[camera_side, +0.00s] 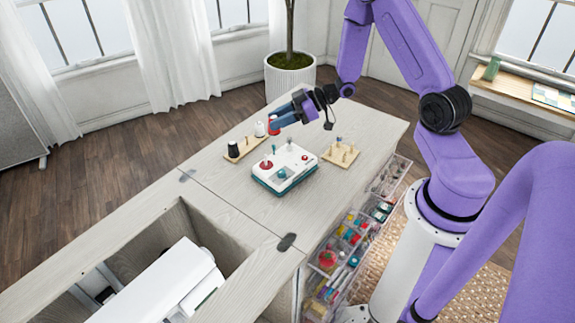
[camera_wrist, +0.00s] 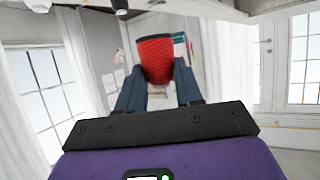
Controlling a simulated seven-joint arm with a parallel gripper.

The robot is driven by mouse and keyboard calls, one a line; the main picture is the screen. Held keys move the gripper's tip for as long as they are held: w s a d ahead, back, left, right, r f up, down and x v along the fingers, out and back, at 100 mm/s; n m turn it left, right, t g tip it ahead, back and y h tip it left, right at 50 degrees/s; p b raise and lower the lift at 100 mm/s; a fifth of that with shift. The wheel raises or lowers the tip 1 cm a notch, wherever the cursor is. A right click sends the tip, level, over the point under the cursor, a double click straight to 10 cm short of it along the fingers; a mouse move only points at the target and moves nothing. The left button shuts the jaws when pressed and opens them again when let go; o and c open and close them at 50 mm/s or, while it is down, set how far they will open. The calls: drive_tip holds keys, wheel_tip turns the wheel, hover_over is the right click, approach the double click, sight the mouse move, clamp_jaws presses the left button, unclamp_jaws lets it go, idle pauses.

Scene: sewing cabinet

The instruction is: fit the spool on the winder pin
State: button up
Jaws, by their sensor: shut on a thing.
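My gripper (camera_side: 277,121) is shut on a red spool (camera_side: 273,126), held above the tabletop at the back. In the wrist view the red spool (camera_wrist: 157,60) stands out between the two dark blue fingers of my gripper (camera_wrist: 158,78). The winder (camera_side: 286,180) is a white box with a teal base, in front of and below the held spool. Which post is the winder pin is too small to tell. The spool is apart from the winder.
The tabletop (camera_side: 222,182) in front is clear. A cabinet opening lies at lower left, clear drawers at right.

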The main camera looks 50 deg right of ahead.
hover_over(271, 165)
drive_tip(key=shift+f, duration=2.2)
drive_tip(key=shift+f, duration=1.8)
idle(3.8)
